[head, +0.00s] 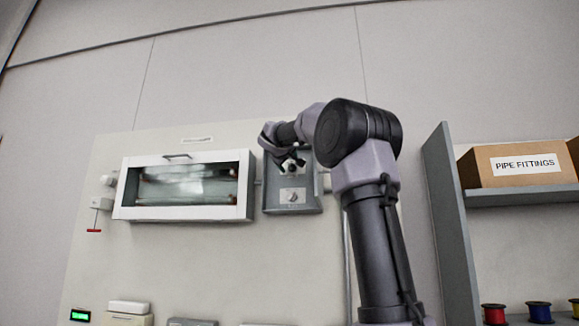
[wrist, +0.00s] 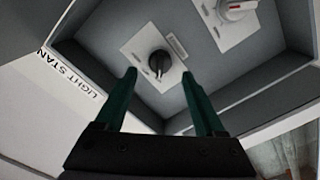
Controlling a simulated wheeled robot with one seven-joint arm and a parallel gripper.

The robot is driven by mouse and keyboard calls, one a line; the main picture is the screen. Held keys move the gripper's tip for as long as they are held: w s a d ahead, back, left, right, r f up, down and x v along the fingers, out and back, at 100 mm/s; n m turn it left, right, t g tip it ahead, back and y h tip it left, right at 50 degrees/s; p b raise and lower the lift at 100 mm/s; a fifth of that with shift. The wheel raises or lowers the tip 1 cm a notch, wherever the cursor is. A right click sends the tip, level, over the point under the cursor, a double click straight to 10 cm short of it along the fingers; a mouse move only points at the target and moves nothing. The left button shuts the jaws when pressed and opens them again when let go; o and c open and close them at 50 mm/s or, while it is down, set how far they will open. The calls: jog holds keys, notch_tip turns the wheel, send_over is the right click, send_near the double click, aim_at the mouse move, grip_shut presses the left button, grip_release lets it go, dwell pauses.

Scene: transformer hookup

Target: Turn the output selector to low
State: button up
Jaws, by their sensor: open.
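A grey control box (head: 308,206) on the wall panel carries two knobs. The upper one is a black knob (head: 291,169) on a white plate; it also shows in the wrist view (wrist: 159,62). The lower one is a pale grey knob (head: 291,196), also at the top right of the wrist view (wrist: 236,8). The plate lettering is too small to read, so I cannot tell which is the output selector. My gripper (wrist: 159,74) is open and empty. Its green fingertips appear either side of the black knob; I cannot tell whether they touch it.
A white glass-fronted cabinet (head: 247,190) is left of the control box. A red-handled pull switch (head: 95,230) hangs further left. On the right, a grey shelf unit (head: 447,215) holds a pipe fittings box (head: 520,166) and spools. Bare panel lies below the control box.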

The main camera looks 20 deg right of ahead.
jog(key=v, duration=0.8)
jog(key=s+a+f+m+g+y, duration=0.2)
jog(key=s+a+f+y, duration=0.2)
jog(key=s+f, duration=0.5)
jog(key=s+a+f+m+g+y, duration=0.2)
jog(key=s+f, duration=0.8)
jog(key=f, duration=1)
jog(key=s+a+f+m+g+y, duration=0.2)
jog(key=s+a+f+y, duration=0.4)
jog(key=f, duration=0.9)
jog(key=s+g, duration=0.1)
jog(key=s, duration=0.2)
jog(key=shift+s+m+g, duration=0.2)
jog(key=shift+m+g, duration=0.1)
jog(key=shift+g, duration=0.1)
jog(key=shift+w+f, duration=0.1)
